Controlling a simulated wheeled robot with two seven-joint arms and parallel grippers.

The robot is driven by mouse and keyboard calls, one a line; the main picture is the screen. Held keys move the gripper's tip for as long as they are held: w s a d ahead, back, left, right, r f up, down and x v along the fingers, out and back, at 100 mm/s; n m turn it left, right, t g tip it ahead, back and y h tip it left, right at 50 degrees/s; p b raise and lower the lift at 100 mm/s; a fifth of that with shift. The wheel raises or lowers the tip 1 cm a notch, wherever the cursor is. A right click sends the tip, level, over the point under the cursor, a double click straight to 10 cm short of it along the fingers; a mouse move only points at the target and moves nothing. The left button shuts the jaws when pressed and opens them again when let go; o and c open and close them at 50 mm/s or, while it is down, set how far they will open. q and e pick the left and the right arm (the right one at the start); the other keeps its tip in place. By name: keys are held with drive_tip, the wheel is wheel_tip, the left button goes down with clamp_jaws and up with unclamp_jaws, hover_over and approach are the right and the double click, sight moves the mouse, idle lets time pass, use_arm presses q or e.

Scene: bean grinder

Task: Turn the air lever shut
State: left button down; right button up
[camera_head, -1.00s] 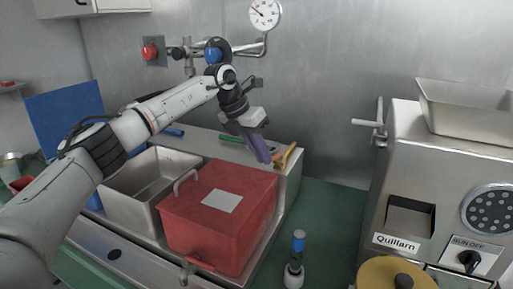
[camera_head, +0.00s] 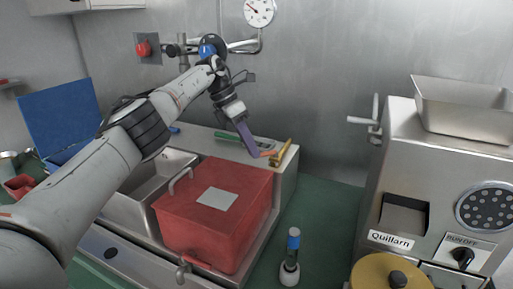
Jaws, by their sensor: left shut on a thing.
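A small brass fitting (camera_head: 282,153) stands at the back right corner of the steel counter, with an orange lever (camera_head: 268,153) beside it. The orange lever points left from the brass fitting. My left gripper (camera_head: 252,151) reaches down from above, its purple fingers at the left end of the orange lever. It is shut on the lever, though the fingers hide the contact. My right gripper is not in view.
A red lidded bin (camera_head: 215,215) stands just in front, beside a steel sink (camera_head: 150,185). A pressure gauge (camera_head: 259,11) and pipes are on the wall behind. A steel grinder (camera_head: 405,185) stands at right. Green floor (camera_head: 325,205) lies between.

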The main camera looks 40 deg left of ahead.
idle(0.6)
use_arm(q)
drive_tip(key=c, duration=1.8)
unclamp_jaws()
drive_tip(key=shift+r, duration=0.1)
